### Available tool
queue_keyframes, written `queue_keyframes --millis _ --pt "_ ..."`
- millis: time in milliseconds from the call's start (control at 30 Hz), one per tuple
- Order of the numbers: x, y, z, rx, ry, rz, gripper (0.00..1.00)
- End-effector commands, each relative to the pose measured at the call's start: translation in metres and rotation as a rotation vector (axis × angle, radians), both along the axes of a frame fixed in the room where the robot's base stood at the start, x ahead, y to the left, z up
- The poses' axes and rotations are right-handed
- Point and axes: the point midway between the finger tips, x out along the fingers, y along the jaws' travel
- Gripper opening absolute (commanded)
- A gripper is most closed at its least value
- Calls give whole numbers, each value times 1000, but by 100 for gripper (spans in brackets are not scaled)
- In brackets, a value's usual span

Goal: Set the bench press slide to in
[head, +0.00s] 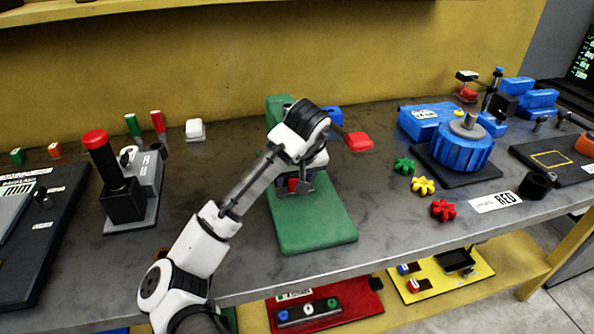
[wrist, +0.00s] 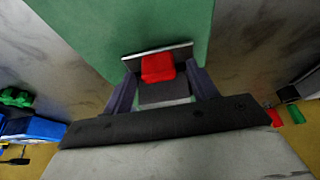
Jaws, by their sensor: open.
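The bench press has a flat green base (head: 315,228) and a green upright (head: 277,108) behind my arm. A red-tipped lever (head: 358,142) sticks out to its right. In the wrist view a red block (wrist: 158,68) sits by a thin grey plate (wrist: 150,52) over the green base (wrist: 125,22); it appears to be the slide's grip. My gripper (wrist: 160,80) is open, one finger on each side of the red block, with no clear contact visible. In the head view my gripper (head: 303,181) hangs low over the base, and my wrist hides much of the press.
A black fixture with a red knob (head: 94,139) stands to the left. A blue rotary drum (head: 463,150) and green, yellow and red star knobs (head: 443,210) lie to the right. The grey bench top (head: 385,225) is clear just right of the green base.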

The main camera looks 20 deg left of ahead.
Motion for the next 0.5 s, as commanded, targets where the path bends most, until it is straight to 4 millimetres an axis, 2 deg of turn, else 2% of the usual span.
queue_keyframes --millis 167,500 --pt "-6 -5 19 2 -3 -2 58" --pt "-28 -18 83 7 -4 0 58"
